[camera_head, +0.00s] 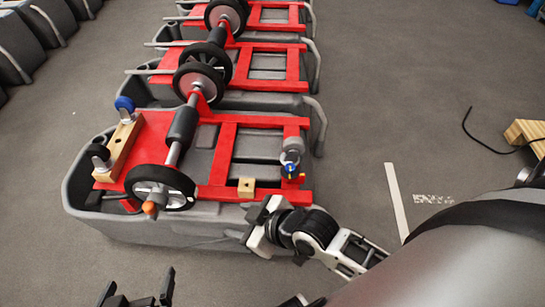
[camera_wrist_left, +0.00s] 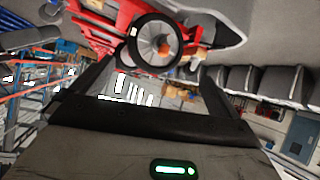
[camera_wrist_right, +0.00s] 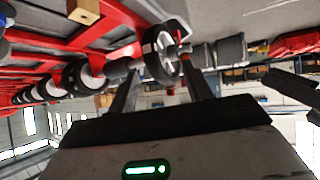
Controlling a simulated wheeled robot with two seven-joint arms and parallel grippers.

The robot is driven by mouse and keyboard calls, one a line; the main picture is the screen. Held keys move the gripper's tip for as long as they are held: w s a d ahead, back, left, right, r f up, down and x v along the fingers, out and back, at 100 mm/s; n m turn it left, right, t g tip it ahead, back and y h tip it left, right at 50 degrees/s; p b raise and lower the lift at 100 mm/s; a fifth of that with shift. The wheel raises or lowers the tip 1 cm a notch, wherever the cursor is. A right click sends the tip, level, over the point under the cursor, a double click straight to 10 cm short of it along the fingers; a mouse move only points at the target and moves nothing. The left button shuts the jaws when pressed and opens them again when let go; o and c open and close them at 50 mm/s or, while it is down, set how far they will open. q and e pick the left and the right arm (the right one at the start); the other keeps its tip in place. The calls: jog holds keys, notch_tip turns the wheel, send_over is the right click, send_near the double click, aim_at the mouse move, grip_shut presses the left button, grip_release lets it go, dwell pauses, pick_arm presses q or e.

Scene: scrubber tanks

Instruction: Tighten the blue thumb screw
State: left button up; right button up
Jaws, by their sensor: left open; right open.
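A small blue knob, which looks like the blue thumb screw (camera_head: 290,168), sits at the right front of the nearest red frame (camera_head: 217,155), with yellow and red parts around it. My right gripper (camera_head: 258,211) is open and empty at the tank's front edge, lower left of the knob and apart from it. The right wrist view shows a black wheel (camera_wrist_right: 165,50) beyond its fingers. My left gripper (camera_head: 137,291) is open and empty at the bottom of the head view, in front of the tank. A wheel (camera_wrist_left: 153,40) shows beyond its fingers.
More tanks stand behind. A pallet (camera_head: 525,133) and cable (camera_head: 480,135) lie right. Floor in front is clear.

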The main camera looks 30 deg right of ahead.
jog(key=w+f+n+g+b, duration=0.1)
jog(key=w+f+n+g, duration=0.2)
jog(key=w+n, duration=0.35)
notch_tip(320, 180, up, 7)
jog(key=n+g+h+b, duration=0.3)
jog(key=n+g+h, duration=0.3)
jog(key=n, duration=0.7)
send_over(290, 166)
notch_tip(290, 166, down, 15)
jog(key=b, duration=0.3)
pick_arm(q)
jog(key=shift+w+d+f+t, duration=0.1)
jog(key=shift+d+f+t, duration=0.15)
jog(key=shift+f, duration=0.35)
jog(key=shift+w+d+f+t, duration=0.15)
jog(key=shift+f+t, duration=0.1)
jog(key=shift+f, duration=0.3)
pick_arm(e)
jog(key=shift+f, duration=0.45)
pick_arm(q)
jog(key=shift+s, duration=0.15)
jog(key=shift+f, duration=0.1)
pick_arm(e)
jog(key=c, duration=1)
